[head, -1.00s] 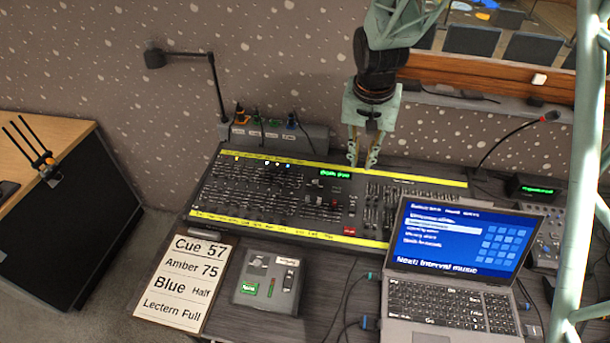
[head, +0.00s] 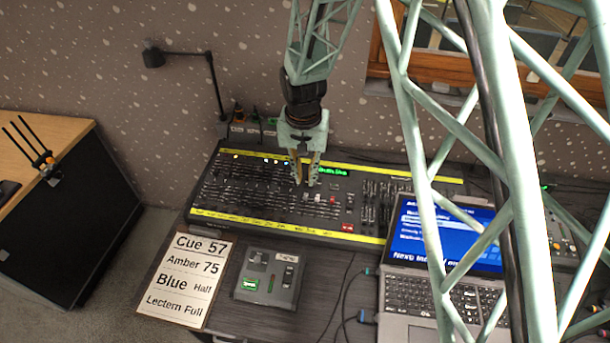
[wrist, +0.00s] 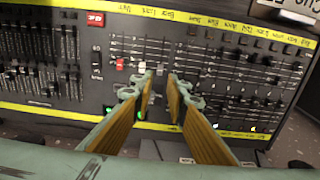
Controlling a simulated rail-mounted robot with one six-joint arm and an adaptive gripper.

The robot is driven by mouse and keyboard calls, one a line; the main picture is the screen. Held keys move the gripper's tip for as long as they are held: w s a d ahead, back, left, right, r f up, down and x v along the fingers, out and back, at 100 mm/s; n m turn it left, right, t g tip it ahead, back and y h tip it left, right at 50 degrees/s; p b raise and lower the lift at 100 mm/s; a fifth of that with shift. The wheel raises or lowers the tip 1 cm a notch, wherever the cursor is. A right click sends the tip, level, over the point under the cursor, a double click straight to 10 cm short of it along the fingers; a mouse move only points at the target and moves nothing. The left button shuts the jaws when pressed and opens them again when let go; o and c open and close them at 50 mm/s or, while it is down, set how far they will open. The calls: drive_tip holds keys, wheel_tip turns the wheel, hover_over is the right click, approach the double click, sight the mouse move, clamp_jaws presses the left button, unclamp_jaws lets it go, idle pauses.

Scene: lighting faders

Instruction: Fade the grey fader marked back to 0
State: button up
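The fader desk (head: 215,208) is a dark console with yellow label strips, and it also shows in the wrist view (wrist: 95,100). Its many small caps are mostly black. A few pale caps (wrist: 142,66) sit beside a red cap (wrist: 123,65) near my fingertips. I cannot tell for sure which cap is the grey one, and its label is not readable. My gripper (head: 305,182) points down over the middle of the desk, and in the wrist view its fingers (wrist: 161,80) stand apart with nothing visible between them. Whether the tips touch any cap is unclear.
A laptop (head: 420,305) stands at the right front, partly behind my own lattice structure. A small grey box (head: 268,280) and a cue sheet (head: 183,280) lie in front of the desk. A lamp (head: 185,53) on a bent arm rises at the back left.

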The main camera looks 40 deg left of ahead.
sight(306, 195)
drive_tip(key=shift+f, duration=0.25)
drive_tip(key=shift+w+a+f+b, duration=0.15)
drive_tip(key=shift+f+b, duration=0.9)
drive_tip(key=shift+f, duration=1.05)
drive_tip(key=shift+w+f+b, duration=0.25)
drive_tip(key=shift+f+b, duration=0.8)
drive_tip(key=shift+f, duration=1.05)
drive_tip(key=shift+c, duration=0.6)
drive_tip(key=shift+c, duration=1.4)
